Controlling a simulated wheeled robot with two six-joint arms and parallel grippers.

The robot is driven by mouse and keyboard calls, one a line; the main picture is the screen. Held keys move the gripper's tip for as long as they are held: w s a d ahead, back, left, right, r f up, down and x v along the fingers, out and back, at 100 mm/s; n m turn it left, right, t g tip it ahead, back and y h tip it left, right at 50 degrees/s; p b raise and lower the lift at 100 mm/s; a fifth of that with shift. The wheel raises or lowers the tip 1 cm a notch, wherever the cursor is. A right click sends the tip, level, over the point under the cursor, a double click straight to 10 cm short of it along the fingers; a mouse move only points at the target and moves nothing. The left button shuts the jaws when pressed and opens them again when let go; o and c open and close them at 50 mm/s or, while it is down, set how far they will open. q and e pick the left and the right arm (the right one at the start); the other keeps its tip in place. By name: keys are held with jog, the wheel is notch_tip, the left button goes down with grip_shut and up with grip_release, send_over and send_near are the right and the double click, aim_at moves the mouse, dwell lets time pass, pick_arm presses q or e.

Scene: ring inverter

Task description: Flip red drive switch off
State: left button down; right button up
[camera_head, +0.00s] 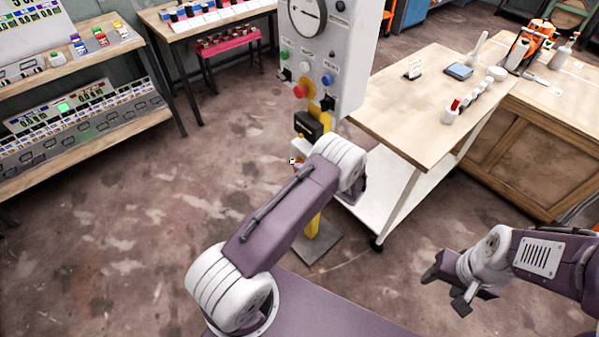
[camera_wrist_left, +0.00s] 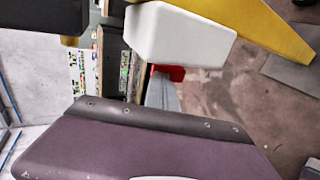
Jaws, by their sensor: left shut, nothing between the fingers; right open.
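The red switch (camera_head: 299,163) shows as a small red piece by the white box (camera_head: 300,147) on the yellow post, just left of my left wrist. In the left wrist view a red piece (camera_wrist_left: 172,71) shows below the edge of the white box (camera_wrist_left: 180,38); its lever position cannot be made out. My left gripper is mostly hidden behind its own arm in the head view; in the wrist view its grey shut fingers (camera_wrist_left: 162,95) seem to be close to the red piece. Contact cannot be told. My right gripper (camera_head: 448,284) is open and empty at lower right.
The grey control panel (camera_head: 325,60) with a gauge, coloured buttons and a red knob (camera_head: 300,90) stands above the box. A white-legged wooden table (camera_head: 420,110) is close on the right. Shelves (camera_head: 90,130) stand at left. Floor between is clear.

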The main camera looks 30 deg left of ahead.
aim_at(294, 163)
pick_arm(q)
jog(key=h+p, duration=0.1)
jog(key=a+r+g+h+p, duration=0.1)
jog(key=p, duration=0.1)
jog(key=h+p, duration=0.1)
jog(key=shift+w+a+r+g+h, duration=0.2)
jog(key=shift+w+a+g+h, duration=0.1)
jog(key=shift+w+h, duration=0.1)
jog(key=shift+w+a+p, duration=0.15)
jog(key=shift+a+p, duration=0.2)
jog(key=shift+p, duration=0.15)
jog(key=shift+w+a+f, duration=0.15)
jog(key=shift+w+a, duration=0.05)
jog(key=shift+a, duration=0.25)
jog(key=shift+r+p, duration=0.75)
jog(key=shift+r, duration=0.15)
jog(key=shift+d, duration=0.15)
jog(key=v, duration=0.9)
